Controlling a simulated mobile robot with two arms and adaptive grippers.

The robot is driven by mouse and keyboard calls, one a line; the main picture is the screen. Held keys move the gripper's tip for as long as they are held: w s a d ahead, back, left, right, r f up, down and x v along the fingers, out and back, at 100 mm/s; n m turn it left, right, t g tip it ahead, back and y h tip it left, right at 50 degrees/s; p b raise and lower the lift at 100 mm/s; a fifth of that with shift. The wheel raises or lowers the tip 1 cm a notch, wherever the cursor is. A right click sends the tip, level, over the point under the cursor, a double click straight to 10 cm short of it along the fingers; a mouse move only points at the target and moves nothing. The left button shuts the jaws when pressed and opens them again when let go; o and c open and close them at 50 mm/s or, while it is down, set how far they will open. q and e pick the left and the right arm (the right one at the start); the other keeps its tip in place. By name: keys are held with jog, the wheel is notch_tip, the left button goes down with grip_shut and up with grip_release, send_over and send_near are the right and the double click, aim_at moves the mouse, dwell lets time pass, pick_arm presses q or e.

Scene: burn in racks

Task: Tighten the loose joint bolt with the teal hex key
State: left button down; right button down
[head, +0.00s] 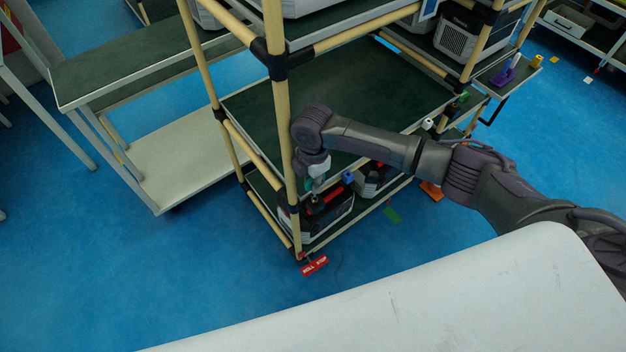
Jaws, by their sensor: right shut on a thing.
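My right arm reaches in from the right, and its gripper (315,182) points down beside the near upright of the tan pipe rack (281,130), just above the lower shelf. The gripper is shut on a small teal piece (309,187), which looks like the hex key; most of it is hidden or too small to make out. Black joints, such as one on the near upright (276,62), link the rack's pipes. I cannot tell which joint has the loose bolt; no bolt shows clearly. My left gripper is out of view.
Black-and-grey units with red parts (325,212) sit on the lower shelf under the gripper. The green middle shelf (372,85) is mostly bare. A cart (180,165) stands left; blue floor (130,270) is open in front.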

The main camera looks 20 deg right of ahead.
jog(key=shift+p, duration=1)
dwell(1.3)
jog(key=shift+f+b, duration=0.55)
jog(key=shift+f, duration=0.3)
dwell(0.4)
jog(key=c, duration=1)
grip_release()
jog(key=shift+o, duration=0.2)
